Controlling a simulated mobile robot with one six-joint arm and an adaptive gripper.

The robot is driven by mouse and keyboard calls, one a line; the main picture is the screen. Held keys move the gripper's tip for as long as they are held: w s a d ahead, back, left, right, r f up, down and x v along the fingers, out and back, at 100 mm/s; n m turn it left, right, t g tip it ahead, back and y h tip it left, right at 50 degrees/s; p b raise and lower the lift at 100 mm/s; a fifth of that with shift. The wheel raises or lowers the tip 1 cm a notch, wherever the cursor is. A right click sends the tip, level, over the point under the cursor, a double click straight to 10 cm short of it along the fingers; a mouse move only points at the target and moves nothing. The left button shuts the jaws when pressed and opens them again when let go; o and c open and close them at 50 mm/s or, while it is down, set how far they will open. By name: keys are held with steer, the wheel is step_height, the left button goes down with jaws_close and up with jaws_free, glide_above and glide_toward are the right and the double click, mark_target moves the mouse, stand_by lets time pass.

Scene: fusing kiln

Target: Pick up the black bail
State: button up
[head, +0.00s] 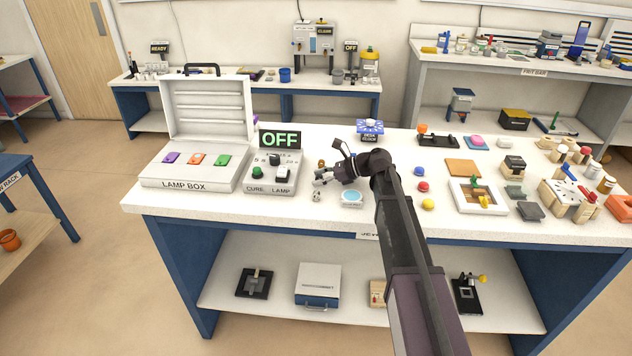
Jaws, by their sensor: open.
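I cannot single out the black bail with certainty. A small pale piece (317,197) lies just below the gripper in the picture. A small brown piece (321,163) is just behind it. My wrist and arm hide part of the table behind them.
The lamp box (188,184) stands left with its lid up. A round light-blue dish (351,198) is close to the right of the gripper. Blue, red and yellow balls (423,187) lie right of my arm. Blocks and trays crowd the table's right side. The front left edge is clear.

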mark_target(319, 175)
stand_by(0.4)
jaws_close()
steer(key=shift+r, duration=0.2)
step_height(319, 175, up, 10)
steer(key=p, duration=1)
steer(key=shift+f, duration=0.2)
stand_by(0.6)
